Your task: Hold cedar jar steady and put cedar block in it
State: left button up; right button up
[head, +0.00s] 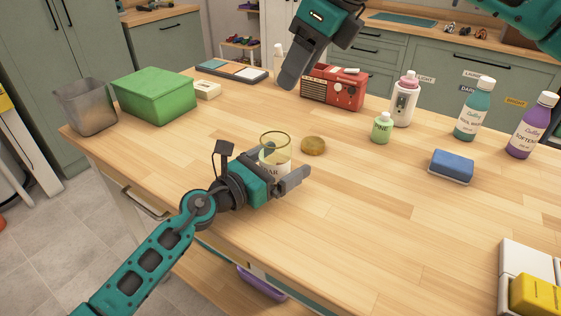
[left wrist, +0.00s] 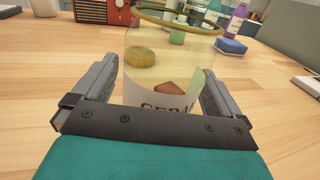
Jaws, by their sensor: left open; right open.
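The cedar jar (head: 275,145) is clear glass with a pale label and stands upright on the table with its mouth open. In the left wrist view the jar (left wrist: 165,103) is between the two fingers of my left gripper (head: 285,178), which is open around it. A reddish-brown piece, apparently the cedar block (left wrist: 170,88), shows through the glass low in the jar, partly hidden by the label. A round wooden lid (head: 313,145) lies just beyond the jar. My right gripper (head: 290,76) is above the far part of the table, with nothing seen in it.
A red radio (head: 333,88) stands beyond my right gripper. A green box (head: 155,95) and grey bin (head: 86,106) are at the left. A small green bottle (head: 382,128), larger bottles and a blue sponge (head: 452,166) are at the right.

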pick_arm(q)
jog(key=shift+s+a+f, duration=0.1)
jog(key=v, duration=1.1)
jog(key=shift+s+a, duration=0.3)
